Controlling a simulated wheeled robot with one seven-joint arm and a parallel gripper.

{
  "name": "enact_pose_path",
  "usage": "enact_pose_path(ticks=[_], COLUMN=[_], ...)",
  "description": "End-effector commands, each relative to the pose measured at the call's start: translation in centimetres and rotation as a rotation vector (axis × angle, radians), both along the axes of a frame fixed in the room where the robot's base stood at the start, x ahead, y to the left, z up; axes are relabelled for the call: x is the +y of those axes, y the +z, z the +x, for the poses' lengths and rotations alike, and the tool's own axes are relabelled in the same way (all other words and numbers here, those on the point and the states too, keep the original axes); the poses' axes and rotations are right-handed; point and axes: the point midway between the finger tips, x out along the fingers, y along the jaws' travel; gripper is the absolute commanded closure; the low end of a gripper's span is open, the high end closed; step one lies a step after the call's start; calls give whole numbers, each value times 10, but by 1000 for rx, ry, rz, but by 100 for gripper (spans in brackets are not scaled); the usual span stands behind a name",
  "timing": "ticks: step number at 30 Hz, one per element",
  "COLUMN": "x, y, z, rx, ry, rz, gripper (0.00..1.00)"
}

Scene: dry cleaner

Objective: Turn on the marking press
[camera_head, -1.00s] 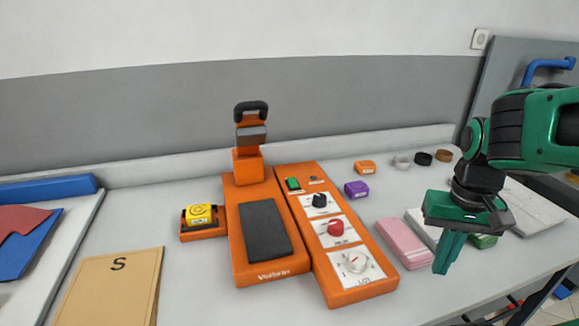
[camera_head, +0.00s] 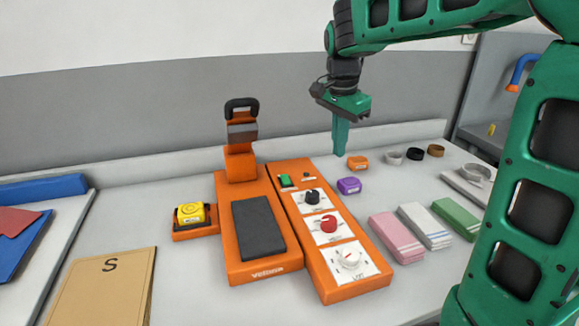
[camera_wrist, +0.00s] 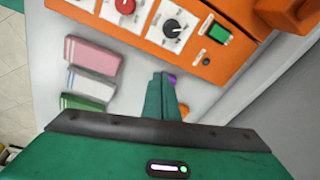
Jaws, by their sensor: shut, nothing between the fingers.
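The orange marking press (camera_head: 234,262) stands on the white counter, with a dark pad and a raised black-handled head. Its control panel (camera_head: 317,262) is on the right side, with a green switch (camera_head: 286,181) at the far end, then a black knob (camera_head: 313,196), a red knob (camera_head: 328,223) and a white knob (camera_head: 349,258). The green switch also shows in the wrist view (camera_wrist: 215,32). My gripper (camera_head: 340,152) is shut and empty, pointing down above the counter, right of and apart from the green switch.
A purple block (camera_head: 349,186) and an orange block (camera_head: 358,162) lie right of the panel. Pink (camera_head: 396,237), white (camera_head: 425,226) and green (camera_head: 456,218) folded cloths lie nearer. A yellow item (camera_head: 190,214) sits left of the press.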

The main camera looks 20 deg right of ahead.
Motion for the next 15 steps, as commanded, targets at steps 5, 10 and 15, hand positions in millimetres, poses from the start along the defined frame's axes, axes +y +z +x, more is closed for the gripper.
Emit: enact_pose_path(ticks=[5, 10, 15], x=[53, 84, 94], y=[9, 14, 16], z=[68, 100, 110], rx=[-53, -78, -85], ry=[-164, -270, -309], rz=[79, 139, 161], gripper=[100, 100, 100])
